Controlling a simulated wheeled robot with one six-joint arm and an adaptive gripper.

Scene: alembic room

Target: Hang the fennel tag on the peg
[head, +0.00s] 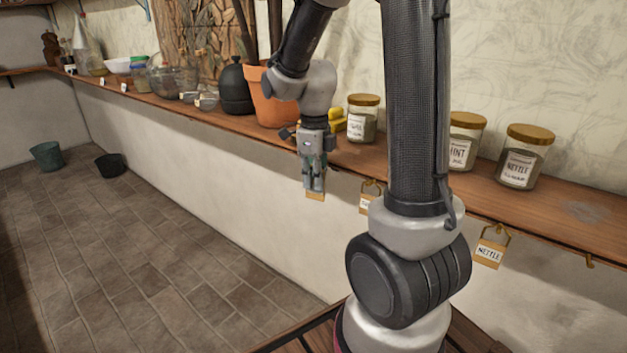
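My gripper (314,183) hangs fingers-down in front of the shelf's front edge, left of the hanging tags. Its fingers are close together on a small tan tag (315,197), whose lower end shows below the fingertips. Its writing cannot be read, so I cannot tell if it is the fennel tag. A bare brass peg (590,262) sticks out under the shelf edge at the far right. A tag reading NETTLE (489,253) hangs under the shelf edge left of that peg. Another tag (367,200) hangs nearer my gripper, partly hidden by my arm.
The wooden shelf (570,212) carries a labelled jar (362,121), a mint jar (464,142), a nettle jar (523,160), a terracotta pot (272,103) and a black bottle (236,92). Two buckets stand on the floor, one green (47,156) and one dark (111,166). The tiled floor is otherwise clear.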

